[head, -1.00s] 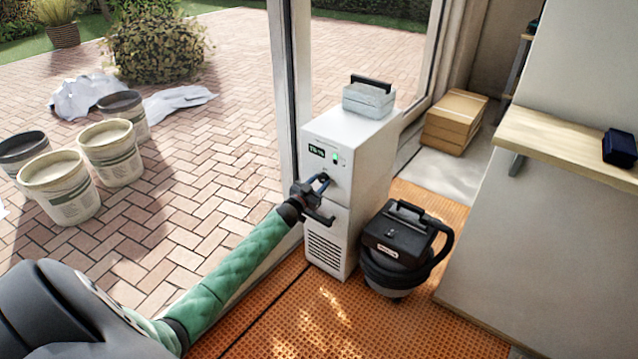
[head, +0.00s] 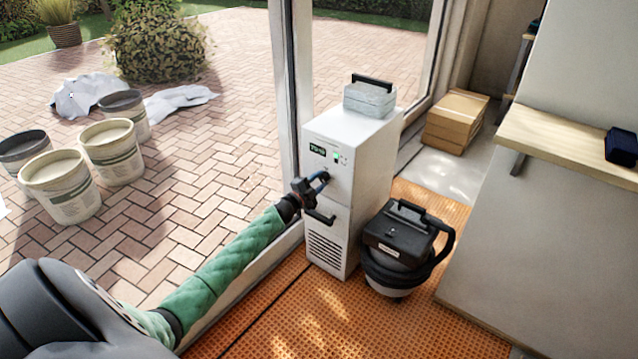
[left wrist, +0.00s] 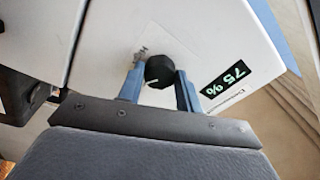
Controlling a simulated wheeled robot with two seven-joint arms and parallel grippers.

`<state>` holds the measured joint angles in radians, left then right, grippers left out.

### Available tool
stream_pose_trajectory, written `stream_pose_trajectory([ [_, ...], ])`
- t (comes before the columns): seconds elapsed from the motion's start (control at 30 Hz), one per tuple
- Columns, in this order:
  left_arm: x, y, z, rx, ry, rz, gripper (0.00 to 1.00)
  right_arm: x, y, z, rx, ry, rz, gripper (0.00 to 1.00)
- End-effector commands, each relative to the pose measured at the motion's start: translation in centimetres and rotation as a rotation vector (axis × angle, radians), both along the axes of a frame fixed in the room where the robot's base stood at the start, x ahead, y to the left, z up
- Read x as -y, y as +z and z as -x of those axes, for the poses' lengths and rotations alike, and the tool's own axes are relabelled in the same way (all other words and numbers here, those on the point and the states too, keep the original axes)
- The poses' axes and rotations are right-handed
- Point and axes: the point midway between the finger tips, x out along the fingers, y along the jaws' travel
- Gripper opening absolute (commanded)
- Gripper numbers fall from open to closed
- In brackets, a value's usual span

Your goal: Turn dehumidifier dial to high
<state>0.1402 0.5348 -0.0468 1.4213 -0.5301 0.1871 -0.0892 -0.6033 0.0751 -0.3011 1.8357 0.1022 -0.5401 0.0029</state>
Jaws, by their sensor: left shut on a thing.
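The white dehumidifier (head: 348,212) stands on the orange floor by the door frame, with a small display (head: 317,149) on its front. In the left wrist view the display (left wrist: 228,82) reads 75 % and appears turned over. The black dial (left wrist: 159,70) shows between the two blue fingers of my left gripper (left wrist: 160,88). That gripper (head: 322,178) is shut on the dial at the front panel in the head view. The dial's setting cannot be read. My right gripper is not in view.
A black and grey vacuum (head: 398,246) stands right beside the dehumidifier. A grey case (head: 369,99) lies on top of it. Cardboard boxes (head: 455,121) and a wooden shelf (head: 560,142) are to the right. Buckets (head: 60,187) stand outside.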

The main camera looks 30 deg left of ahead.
Motion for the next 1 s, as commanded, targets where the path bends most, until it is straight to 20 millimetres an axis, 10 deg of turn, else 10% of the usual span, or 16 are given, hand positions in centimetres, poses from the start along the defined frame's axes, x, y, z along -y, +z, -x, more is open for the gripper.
stream_pose_trajectory([
  [1.0,0.0,0.1,0.1,0.068,-0.003,-0.883,0.12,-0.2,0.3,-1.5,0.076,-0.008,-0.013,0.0],
])
